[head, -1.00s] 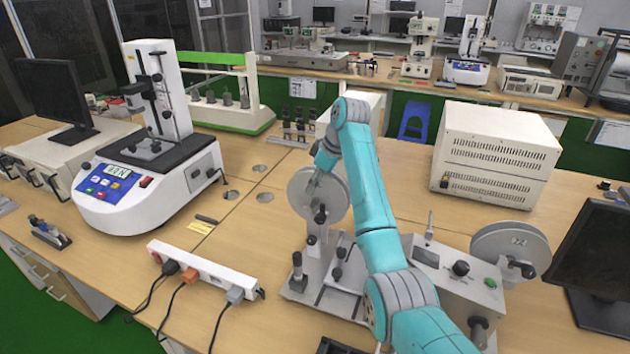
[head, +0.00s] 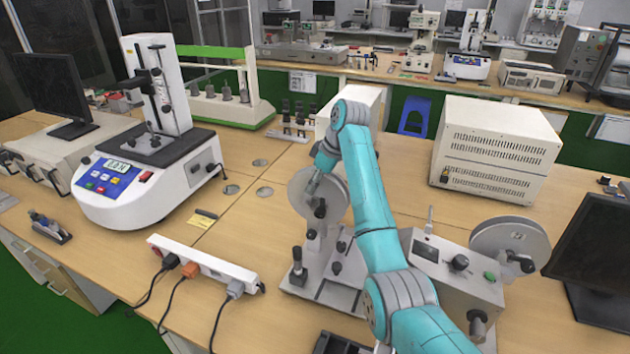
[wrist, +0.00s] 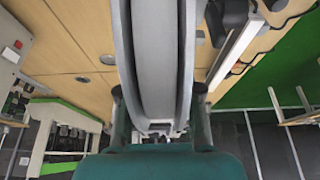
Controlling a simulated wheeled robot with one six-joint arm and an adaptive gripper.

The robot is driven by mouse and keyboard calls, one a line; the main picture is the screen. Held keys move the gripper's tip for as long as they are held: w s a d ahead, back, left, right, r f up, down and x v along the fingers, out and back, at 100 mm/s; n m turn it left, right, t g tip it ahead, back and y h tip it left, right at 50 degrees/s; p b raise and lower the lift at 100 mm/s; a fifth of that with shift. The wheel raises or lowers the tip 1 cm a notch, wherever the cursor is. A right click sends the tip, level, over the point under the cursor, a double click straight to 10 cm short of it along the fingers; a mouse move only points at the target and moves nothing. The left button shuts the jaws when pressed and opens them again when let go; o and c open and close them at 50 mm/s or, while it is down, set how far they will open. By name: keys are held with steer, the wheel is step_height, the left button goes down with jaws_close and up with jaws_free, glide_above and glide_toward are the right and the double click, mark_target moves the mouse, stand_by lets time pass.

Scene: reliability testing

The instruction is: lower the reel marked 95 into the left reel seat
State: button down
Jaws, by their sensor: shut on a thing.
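A round grey reel (head: 333,196) is held upright in my gripper (head: 316,178), over the left side of the winding machine on the bench. In the wrist view the reel (wrist: 160,60) is edge-on, between the two fingers of my gripper (wrist: 160,105). The left reel seat (head: 318,232), a grey post with black knobs, is just below and in front of the reel. The reel overlaps the seat's top in the head view, so I cannot tell whether they touch. I cannot read the reel's marking.
A second marked reel (head: 508,243) sits at the machine's right, beside the control box (head: 450,278). A power strip (head: 205,262) with plugs lies left of the machine. A white tester (head: 150,180) stands further left, a vented box (head: 495,150) behind right, a monitor (head: 595,255) at right.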

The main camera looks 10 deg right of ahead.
steer(key=shift+f, duration=0.45)
stand_by(0.4)
steer(key=shift+c, duration=0.7)
jaws_free()
steer(key=shift+v, duration=3.5)
steer(key=shift+a, duration=0.1)
